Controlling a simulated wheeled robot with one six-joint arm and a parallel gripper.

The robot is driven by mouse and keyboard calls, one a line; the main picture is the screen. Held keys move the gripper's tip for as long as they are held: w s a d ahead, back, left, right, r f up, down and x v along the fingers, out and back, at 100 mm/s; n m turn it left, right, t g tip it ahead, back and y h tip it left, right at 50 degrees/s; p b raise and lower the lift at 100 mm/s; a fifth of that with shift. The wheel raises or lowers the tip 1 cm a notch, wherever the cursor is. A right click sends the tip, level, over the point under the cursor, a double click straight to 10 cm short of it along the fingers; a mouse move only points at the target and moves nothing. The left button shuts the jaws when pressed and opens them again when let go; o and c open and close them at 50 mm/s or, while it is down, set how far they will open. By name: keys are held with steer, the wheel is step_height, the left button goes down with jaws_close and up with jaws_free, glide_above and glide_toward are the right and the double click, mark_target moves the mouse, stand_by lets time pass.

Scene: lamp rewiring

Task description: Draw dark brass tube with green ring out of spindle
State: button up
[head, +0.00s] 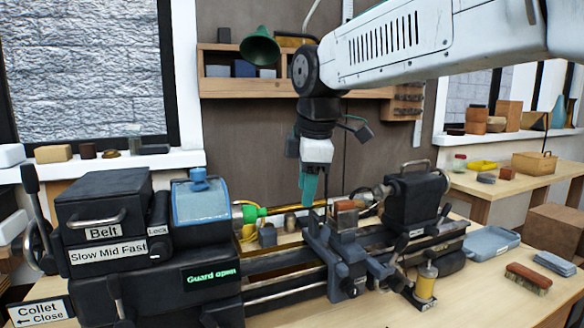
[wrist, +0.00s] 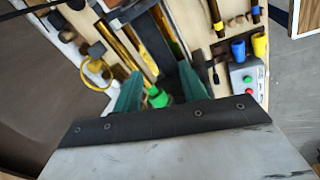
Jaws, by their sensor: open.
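The dark brass tube (head: 286,209) sticks out to the right from the lathe's spindle side in the head view. Its green ring (head: 252,213) is close to the blue guard housing. The ring also shows in the wrist view (wrist: 158,98), between my teal fingers. My gripper (head: 309,196) points down over the lathe, its fingertips close to the tube's line. The fingers are apart with nothing gripped between them. I cannot tell the exact height gap to the tube. The tube's end inside the spindle is hidden.
The blue guard (head: 200,200) is up, and a display reads "Guard open". The collet sign (head: 38,312) reads "Close" with a left arrow. A grey-blue tray (head: 488,241) and brush (head: 528,278) lie at right.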

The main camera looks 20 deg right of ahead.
mark_target(287, 206)
steer(key=w+r+n, duration=0.2)
steer(key=w+n, duration=0.1)
steer(key=w, duration=0.3)
steer(key=shift+a+x, duration=0.2)
steer(key=shift+x, duration=2.05)
steer(key=shift+a+x, duration=0.2)
steer(key=shift+x, duration=2.05)
steer(key=shift+s, duration=0.1)
jaws_close()
steer(key=shift+d, duration=0.3)
steer(key=shift+d, duration=1.45)
